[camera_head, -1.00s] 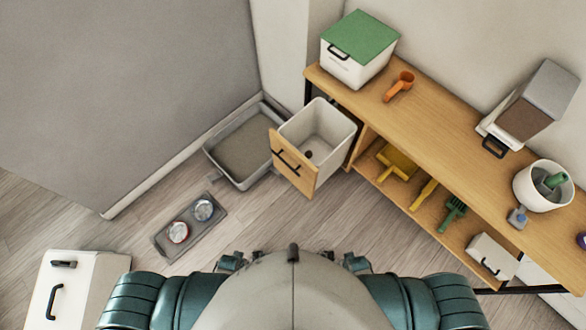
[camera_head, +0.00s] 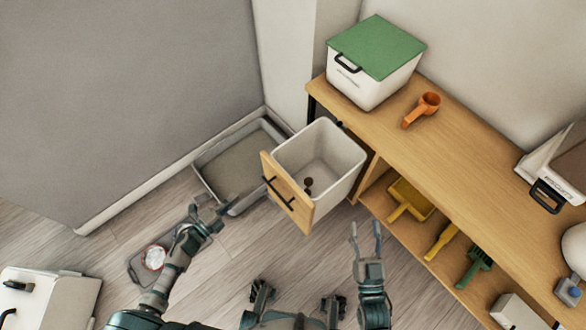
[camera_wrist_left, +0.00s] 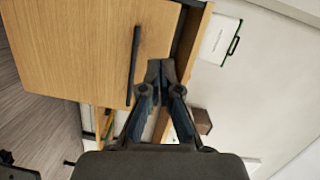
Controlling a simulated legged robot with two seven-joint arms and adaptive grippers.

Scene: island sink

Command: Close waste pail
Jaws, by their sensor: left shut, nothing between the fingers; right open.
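The waste pail (camera_head: 336,157) is a white bin with a wooden front panel (camera_head: 282,196) and a black bar handle (camera_head: 278,193). It is pulled out from the end of the wooden shelf unit, its top open, with small dark bits inside. My left gripper (camera_head: 207,207) is left of the panel in the head view, apart from it. In the left wrist view my left gripper (camera_wrist_left: 161,72) is shut and empty, and the wooden panel (camera_wrist_left: 70,45) with its black handle (camera_wrist_left: 134,65) shows beside it. My right gripper (camera_head: 366,236) is open and empty, right of the pail.
A grey litter tray (camera_head: 207,183) lies on the floor behind the pail. A bowl tray (camera_head: 135,267) is partly hidden by my left arm. The shelf unit (camera_head: 440,141) carries a green-lidded box (camera_head: 372,62) and an orange scoop (camera_head: 422,108). A white cabinet (camera_head: 50,292) stands at lower left.

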